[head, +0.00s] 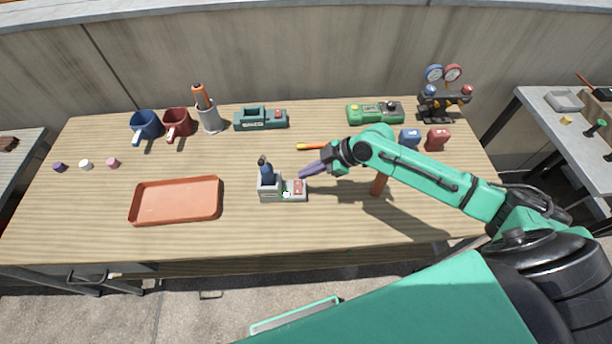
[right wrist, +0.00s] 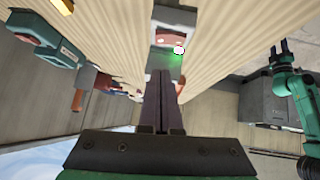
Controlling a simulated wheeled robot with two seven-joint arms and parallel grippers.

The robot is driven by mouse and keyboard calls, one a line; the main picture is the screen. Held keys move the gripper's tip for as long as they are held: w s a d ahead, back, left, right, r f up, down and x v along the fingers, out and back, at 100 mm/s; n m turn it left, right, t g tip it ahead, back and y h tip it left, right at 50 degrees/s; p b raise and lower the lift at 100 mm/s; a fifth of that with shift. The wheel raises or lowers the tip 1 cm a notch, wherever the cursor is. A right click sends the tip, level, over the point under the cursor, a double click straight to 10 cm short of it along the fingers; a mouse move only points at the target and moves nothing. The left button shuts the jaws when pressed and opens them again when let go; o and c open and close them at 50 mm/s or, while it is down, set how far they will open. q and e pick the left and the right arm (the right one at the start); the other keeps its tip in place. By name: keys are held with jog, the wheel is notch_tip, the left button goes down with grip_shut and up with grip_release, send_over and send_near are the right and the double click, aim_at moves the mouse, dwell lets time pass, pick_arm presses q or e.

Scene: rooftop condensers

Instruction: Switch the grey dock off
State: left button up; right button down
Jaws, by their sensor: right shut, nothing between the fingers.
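The grey dock (head: 270,196) stands near the middle of the table, with a dark blue-handled tool (head: 266,172) upright in its left part. Its right part carries a reddish panel, a white button (head: 286,194) and a green patch that looks lit. The dock (right wrist: 165,14) also shows at the top of the right wrist view, with the white button (right wrist: 179,49) and green glow. My right gripper (head: 302,176) is shut and empty, its purple fingers just above and right of the dock's panel. My left gripper (right wrist: 279,46) shows small in the right wrist view, away from the table; its jaw state is unclear.
An orange tray (head: 176,222) lies left of the dock. A teal unit (head: 260,124), a green unit (head: 375,113), mugs (head: 146,125) and gauges (head: 443,92) stand at the back. An orange screwdriver (head: 312,146) lies behind my right gripper. The table front is clear.

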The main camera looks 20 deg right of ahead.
aim_at(299, 183)
jog(key=f, duration=0.4)
jog(key=shift+w+a+f+p, duration=0.15)
jog(key=shift+w+f+p, duration=0.05)
jog(key=shift+w+p, duration=0.15)
jog(key=shift+f+b, duration=0.5)
jog(key=shift+b, duration=0.35)
jog(key=shift+r, duration=0.25)
